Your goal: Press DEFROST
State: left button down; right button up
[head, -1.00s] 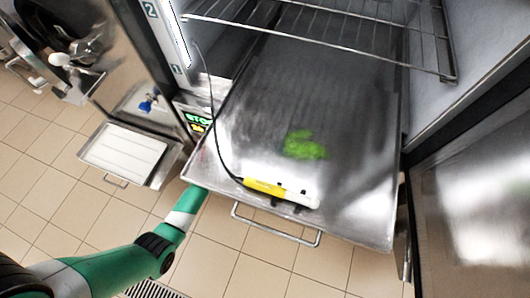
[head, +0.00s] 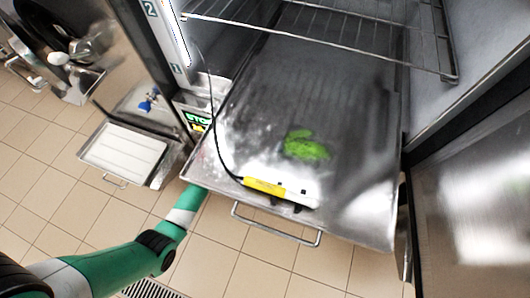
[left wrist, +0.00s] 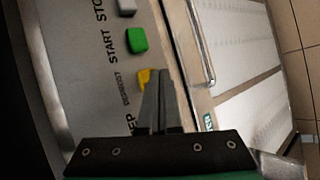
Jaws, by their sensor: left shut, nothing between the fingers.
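The yellow button (left wrist: 144,78) sits beside the word DEFROST on a grey panel (left wrist: 85,60) in the left wrist view. The green START button (left wrist: 137,40) is above it, and a grey button (left wrist: 127,7) by the STOP label is at the top edge. My left gripper (left wrist: 159,74) is shut and empty. Its fingertips overlap the right side of the yellow button in the picture; I cannot tell if they touch it. In the head view my green left arm reaches up to the metal tray's left corner, which hides the gripper. My right gripper is not in view.
The metal tray (head: 350,190) juts out of the open cabinet, below a wire shelf (head: 330,30). On it lie a yellow-white probe (head: 265,187) with a black cable and a green lump (head: 305,147). A lit display (head: 198,118) stands left of it.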

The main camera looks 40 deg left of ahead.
pick_arm(q)
jog(key=shift+w+a, duration=0.25)
jog(key=shift+w, duration=0.3)
dwell(0.8)
jog(key=shift+s, duration=0.1)
jog(key=shift+s+d, duration=0.35)
jog(key=shift+s, duration=0.4)
jog(key=shift+p, duration=0.35)
jog(key=s, duration=0.1)
jog(key=s+d+p, duration=0.1)
jog(key=s, duration=0.1)
jog(key=s+d, duration=0.1)
jog(key=shift+s+p, duration=0.25)
jog(key=shift+p, duration=0.15)
dwell(0.5)
